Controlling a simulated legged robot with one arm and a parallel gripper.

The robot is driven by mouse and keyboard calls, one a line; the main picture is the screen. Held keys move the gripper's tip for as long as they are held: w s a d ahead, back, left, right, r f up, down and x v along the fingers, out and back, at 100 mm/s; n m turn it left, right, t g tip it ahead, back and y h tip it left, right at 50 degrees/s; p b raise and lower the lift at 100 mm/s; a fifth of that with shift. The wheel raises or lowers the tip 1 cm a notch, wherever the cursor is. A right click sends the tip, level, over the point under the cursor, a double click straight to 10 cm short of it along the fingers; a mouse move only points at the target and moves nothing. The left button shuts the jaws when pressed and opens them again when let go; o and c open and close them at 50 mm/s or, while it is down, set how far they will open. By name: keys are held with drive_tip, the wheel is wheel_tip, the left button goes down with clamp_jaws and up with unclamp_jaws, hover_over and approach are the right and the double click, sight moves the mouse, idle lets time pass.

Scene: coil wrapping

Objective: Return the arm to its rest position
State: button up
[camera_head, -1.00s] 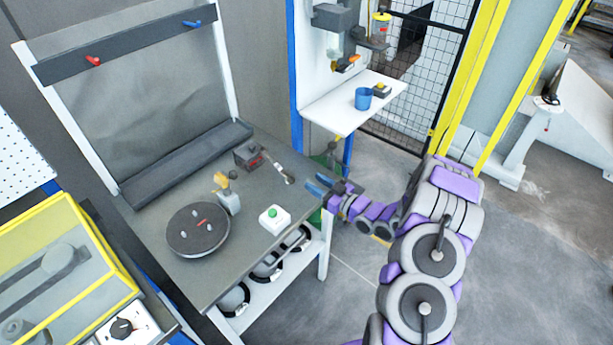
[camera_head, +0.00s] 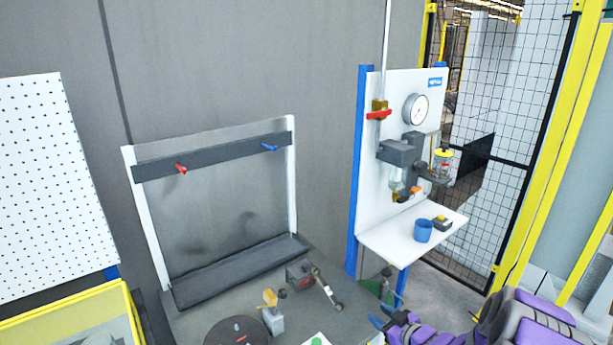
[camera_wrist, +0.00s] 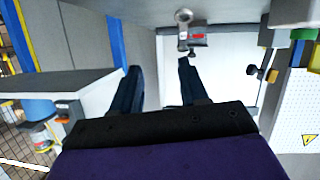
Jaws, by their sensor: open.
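My purple and grey arm (camera_head: 525,320) shows at the lower right of the head view, cut off by the bottom edge. My gripper (camera_head: 378,318) has blue fingers and is near the right edge of the workbench (camera_head: 200,310). In the wrist view my gripper (camera_wrist: 158,72) shows two dark blue fingers set apart with nothing between them. The fingertips point toward the bench side, with a small lever device (camera_wrist: 190,38) beyond them.
A white shelf (camera_head: 390,240) with a blue cup (camera_head: 423,231) stands behind my gripper. On the bench are a lever device (camera_head: 300,272), a yellow-topped bottle (camera_head: 272,318), a dark disc (camera_head: 236,332) and a green button box (camera_head: 317,341). A mesh fence (camera_head: 510,140) is at right.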

drive_tip(key=s+d+r+m+g+h, duration=0.35)
drive_tip(key=s+r+g+h, duration=0.35)
drive_tip(key=s+r, duration=0.5)
drive_tip(key=s+a+r+m+g, duration=0.1)
drive_tip(key=s+a, duration=0.3)
drive_tip(key=s, duration=0.7)
drive_tip(key=s+a+r+m+g, duration=0.1)
drive_tip(key=s+a+r+g, duration=0.2)
drive_tip(key=s, duration=0.8)
drive_tip(key=s+a+r+m+g, duration=0.1)
drive_tip(key=s+a+r+g, duration=0.2)
drive_tip(key=s, duration=0.9)
drive_tip(key=shift+a+r+m, duration=0.35)
drive_tip(key=shift+a+r, duration=0.05)
drive_tip(key=shift+a, duration=0.6)
drive_tip(key=shift+w, duration=0.1)
